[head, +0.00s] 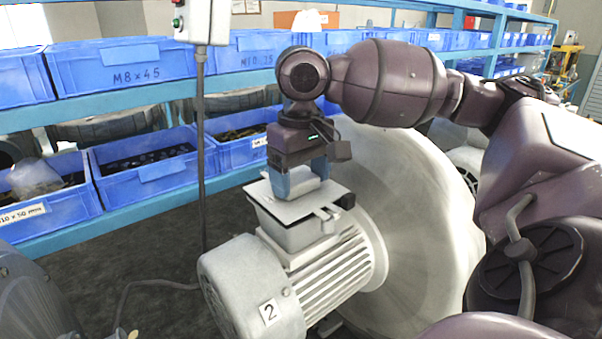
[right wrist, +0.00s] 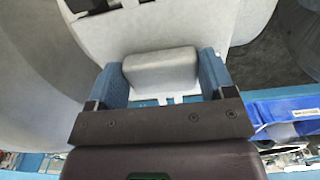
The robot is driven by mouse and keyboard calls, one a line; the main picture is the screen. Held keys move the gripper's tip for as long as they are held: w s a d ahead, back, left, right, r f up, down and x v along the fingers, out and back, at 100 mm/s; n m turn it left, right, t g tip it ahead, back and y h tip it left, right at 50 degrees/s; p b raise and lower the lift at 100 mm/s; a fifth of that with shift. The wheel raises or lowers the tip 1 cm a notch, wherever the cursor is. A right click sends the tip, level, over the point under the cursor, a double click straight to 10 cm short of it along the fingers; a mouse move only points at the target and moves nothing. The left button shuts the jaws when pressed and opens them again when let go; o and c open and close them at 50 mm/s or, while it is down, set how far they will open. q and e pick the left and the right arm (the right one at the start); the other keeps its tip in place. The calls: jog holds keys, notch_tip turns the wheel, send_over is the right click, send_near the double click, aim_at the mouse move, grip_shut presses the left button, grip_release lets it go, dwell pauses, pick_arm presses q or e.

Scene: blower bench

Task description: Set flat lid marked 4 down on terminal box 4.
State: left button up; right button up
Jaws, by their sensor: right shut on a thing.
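My right gripper (head: 297,188) is above the terminal box (head: 298,236) on top of a grey motor in the head view. Its blue fingers are shut on the raised grey block of a flat lid (head: 268,207); the block (right wrist: 162,72) shows between the fingers in the right wrist view. The lid's thin plate lies over the box's top, roughly level. I cannot tell whether it touches the rim or a small gap is left. No number on the lid or box is readable. My left gripper is not in view.
The motor (head: 250,290) carries a label "2" on its end and adjoins a large pale blower housing (head: 420,220). A grey control box (head: 207,20) on a thin post stands left of my gripper. Blue bins (head: 150,165) fill the shelves behind.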

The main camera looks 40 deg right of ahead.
aim_at(301, 180)
jog(key=shift+f, duration=0.35)
dwell(0.4)
jog(key=o, duration=1)
jog(key=shift+c, duration=0.2)
notch_tip(301, 180, up, 11)
jog(key=shift+f, duration=0.15)
